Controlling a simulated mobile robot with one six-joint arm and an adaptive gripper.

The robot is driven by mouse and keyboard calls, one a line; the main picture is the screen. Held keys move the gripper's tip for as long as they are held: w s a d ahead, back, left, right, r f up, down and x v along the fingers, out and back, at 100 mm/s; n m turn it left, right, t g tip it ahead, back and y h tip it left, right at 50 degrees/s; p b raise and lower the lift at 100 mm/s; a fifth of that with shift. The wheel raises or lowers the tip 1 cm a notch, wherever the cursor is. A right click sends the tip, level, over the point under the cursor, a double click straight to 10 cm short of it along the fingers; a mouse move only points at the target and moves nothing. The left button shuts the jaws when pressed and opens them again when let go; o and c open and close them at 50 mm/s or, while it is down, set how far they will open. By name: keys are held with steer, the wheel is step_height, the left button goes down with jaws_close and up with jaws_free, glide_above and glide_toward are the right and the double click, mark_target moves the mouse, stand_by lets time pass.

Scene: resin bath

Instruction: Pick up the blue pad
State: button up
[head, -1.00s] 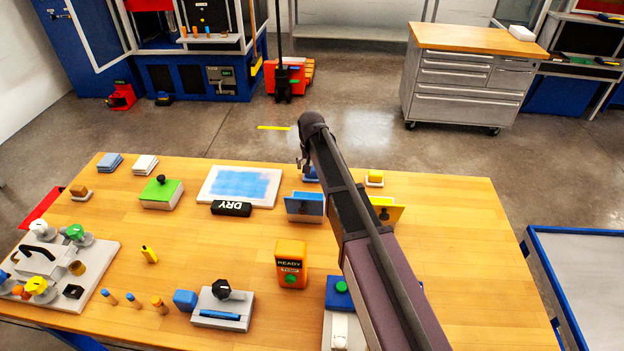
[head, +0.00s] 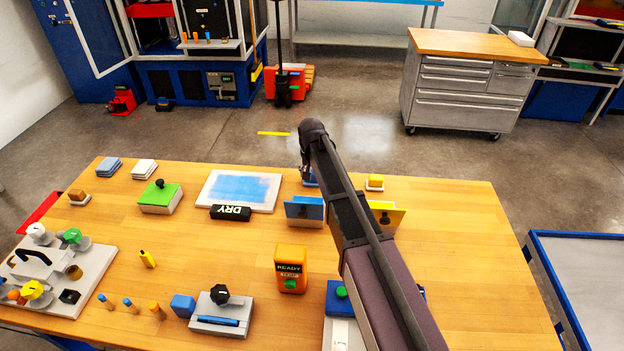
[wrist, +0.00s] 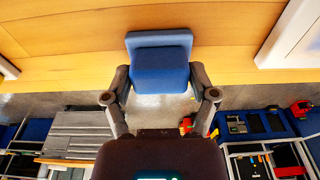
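The blue pad (wrist: 160,62) is in the middle of the wrist view, between the two fingers of my gripper (wrist: 160,78). The fingers lie against its left and right sides with no clear gap. In the head view the pad (head: 310,179) is a small blue patch below my gripper (head: 306,170), near the table's back edge, partly hidden by my arm and a blue upright panel (head: 304,212). I cannot tell whether the pad is clear of its support.
On the wooden table (head: 225,290), a yellow pad (head: 376,182) sits to the right and a yellow panel (head: 393,215) nearby. Left are a white board with blue patch (head: 278,192), the DRY block (head: 230,213) and a green-topped block (head: 160,195). An orange READY box (head: 291,268) stands in front.

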steer(key=c, duration=0.5)
steer(key=shift+r, duration=0.15)
step_height(320, 180, up, 10)
steer(key=p, duration=1)
stand_by(0.4)
steer(key=o, duration=0.5)
steer(key=shift+c, duration=1.4)
